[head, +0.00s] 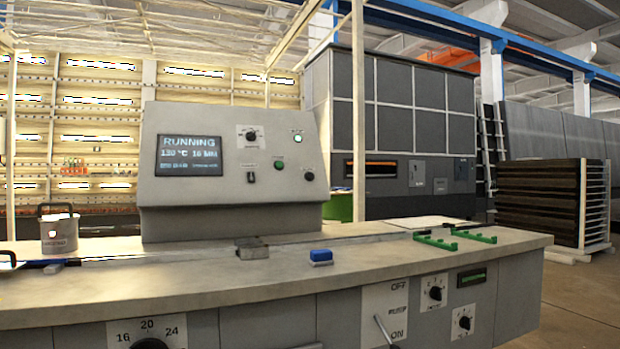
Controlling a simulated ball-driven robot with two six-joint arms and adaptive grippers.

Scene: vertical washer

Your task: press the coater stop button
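The grey control console (232,215) stands on the long bench, its sloped panel facing me. Its display (191,157) reads "RUNNING", with "130 °C" and what looks like "16 MM" below. The small labels are too blurred to read, so I cannot tell which one is the stop button.
The bench (150,285) holds a metal pot (59,234), a blue block (321,256), a small grey block (251,247) and green brackets (456,238). Its front has knobs (435,293) and an ON/OFF lever (384,329). The bench top before the console is mostly clear.

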